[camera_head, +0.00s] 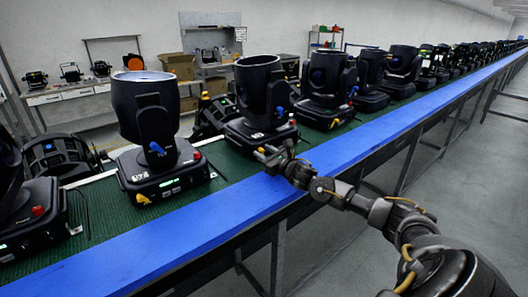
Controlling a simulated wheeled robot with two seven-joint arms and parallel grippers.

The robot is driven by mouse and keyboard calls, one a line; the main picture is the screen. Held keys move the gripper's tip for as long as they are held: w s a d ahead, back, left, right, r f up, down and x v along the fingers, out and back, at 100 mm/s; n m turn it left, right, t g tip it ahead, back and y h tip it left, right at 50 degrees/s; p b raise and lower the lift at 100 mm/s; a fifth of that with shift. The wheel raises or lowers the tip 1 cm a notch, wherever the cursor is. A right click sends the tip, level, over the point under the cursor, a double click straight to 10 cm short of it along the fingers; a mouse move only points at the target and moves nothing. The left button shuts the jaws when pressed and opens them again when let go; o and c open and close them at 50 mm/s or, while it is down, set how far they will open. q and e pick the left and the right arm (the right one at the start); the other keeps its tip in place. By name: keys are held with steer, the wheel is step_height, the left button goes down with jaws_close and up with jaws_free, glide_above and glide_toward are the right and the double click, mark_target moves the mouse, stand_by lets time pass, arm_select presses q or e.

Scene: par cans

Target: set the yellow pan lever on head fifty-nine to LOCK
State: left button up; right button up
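A row of black moving-head lights stands on the green belt. The nearest whole head (150,125) has a blue lever on its yoke, a red knob, and a small yellow lever (143,198) at its base front. The second head (262,90) stands to its right, with a blue lever at its side. White markings on the bases are too small to read, so I cannot tell which is fifty-nine. My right gripper (268,154) is at the front of the second head's base, over the blue rail's edge. Its fingers are small and dark, and contact is unclear. My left gripper is not in view.
A blue rail (200,232) runs along the belt's front edge. More heads recede to the upper right. A partly cut-off head (30,210) stands at the left edge. A workbench (80,92) and shelves stand behind. The grey floor at right is open.

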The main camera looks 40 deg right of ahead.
jaws_close()
steer(key=shift+a, duration=0.1)
